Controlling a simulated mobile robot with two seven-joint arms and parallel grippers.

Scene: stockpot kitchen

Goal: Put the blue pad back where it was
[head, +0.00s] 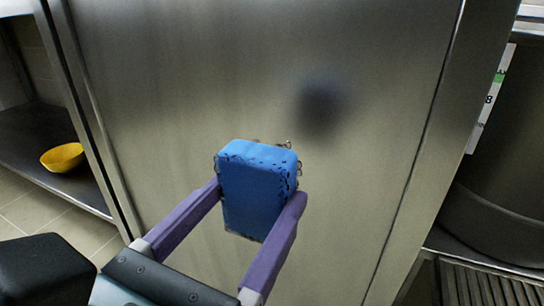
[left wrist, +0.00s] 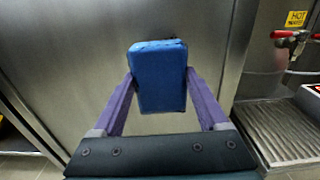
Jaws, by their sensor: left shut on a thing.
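The blue pad (head: 252,195) is a thick block with rounded edges and dark specks along its rim. My left gripper (head: 256,202) is shut on it, with one purple finger on each side. The left wrist view also shows the pad (left wrist: 158,78) between the fingers of the left gripper (left wrist: 158,84). The pad is held up in front of a steel panel (head: 390,150). A dark blurred reflection shows on the panel, up and right of the pad. I cannot tell how far the pad is from the panel. My right gripper is not in view.
A yellow bowl (head: 62,157) sits on a dark low shelf (head: 40,140) at the left. A large steel vessel (head: 510,170) stands at the right above a slotted grate (head: 490,285). A red tap (left wrist: 290,35) and a yellow HOT sign (left wrist: 296,18) show at the right.

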